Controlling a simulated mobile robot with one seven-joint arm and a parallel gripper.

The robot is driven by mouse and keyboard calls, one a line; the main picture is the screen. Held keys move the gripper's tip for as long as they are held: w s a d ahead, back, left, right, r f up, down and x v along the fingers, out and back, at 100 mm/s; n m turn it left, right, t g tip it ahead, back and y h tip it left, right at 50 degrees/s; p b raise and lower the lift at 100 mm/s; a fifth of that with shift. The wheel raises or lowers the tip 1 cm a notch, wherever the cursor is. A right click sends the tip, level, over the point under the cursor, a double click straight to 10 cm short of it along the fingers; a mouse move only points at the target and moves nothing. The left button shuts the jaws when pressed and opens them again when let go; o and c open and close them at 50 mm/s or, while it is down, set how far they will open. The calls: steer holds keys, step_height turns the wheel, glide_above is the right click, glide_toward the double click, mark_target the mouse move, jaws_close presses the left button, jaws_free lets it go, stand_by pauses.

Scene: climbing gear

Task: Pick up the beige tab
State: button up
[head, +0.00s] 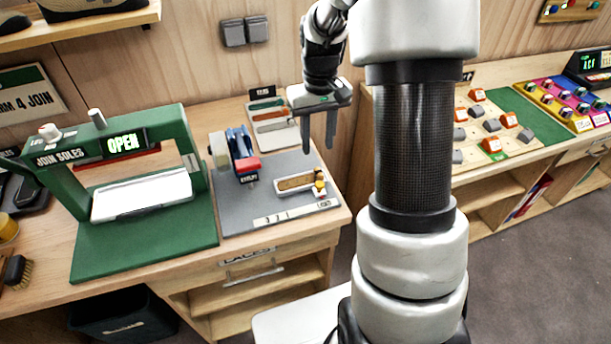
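My gripper (318,146) hangs with its fingers down and apart over the back right of the grey mat (240,205). It is open with nothing visible between the fingers. A small white tray (290,190) on the mat holds a flat tan-brown strip, with a small yellow and red piece at its right end. The gripper is above and behind this tray. A rack (254,112) behind the mat, left of the gripper, holds several flat strips, some pale or beige. I cannot tell which piece is the beige tab.
A blue and red device (241,155) stands on the mat left of the tray. A green press (130,165) marked OPEN stands further left. My arm hides part of the middle. A board with orange and grey blocks (485,125) lies at the right.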

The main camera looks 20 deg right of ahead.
glide_above(319, 171)
steer(key=f, duration=0.4)
steer(key=shift+s+a+f, duration=0.1)
steer(key=shift+a+f, duration=0.25)
steer(key=shift+a, duration=0.05)
steer(key=shift+d+f, duration=0.2)
steer(key=shift+f, duration=1.1)
steer(key=shift+d+f, duration=0.15)
steer(key=shift+f, duration=1.15)
jaws_close()
